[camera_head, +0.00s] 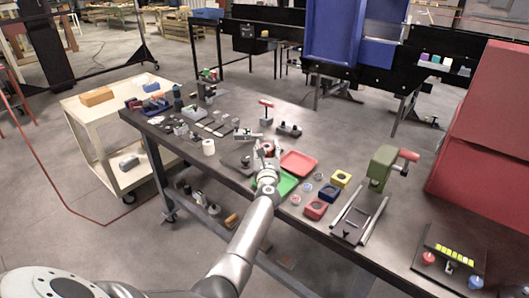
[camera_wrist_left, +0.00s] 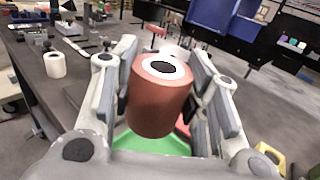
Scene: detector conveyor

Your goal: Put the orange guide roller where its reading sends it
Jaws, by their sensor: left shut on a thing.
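My left gripper (camera_head: 266,151) is shut on the orange guide roller (camera_wrist_left: 160,98). In the left wrist view the roller is a reddish-orange cylinder with a white top face and a dark bore, gripped between the two fingers (camera_wrist_left: 160,90). It is held tilted. In the head view the roller is small and mostly covered by the fingers. A green tray (camera_head: 286,185) and a red tray (camera_head: 299,164) lie on the dark bench just beside and beyond the gripper. The green tray (camera_wrist_left: 150,143) shows below the roller in the left wrist view. My right gripper is not in view.
A white roller (camera_head: 208,147) stands left of the gripper. Right of the trays are a red block (camera_head: 316,209), a yellow block (camera_head: 341,178), a rail fixture (camera_head: 352,224) and a green machine (camera_head: 382,167). A cream cart (camera_head: 92,150) stands at the left.

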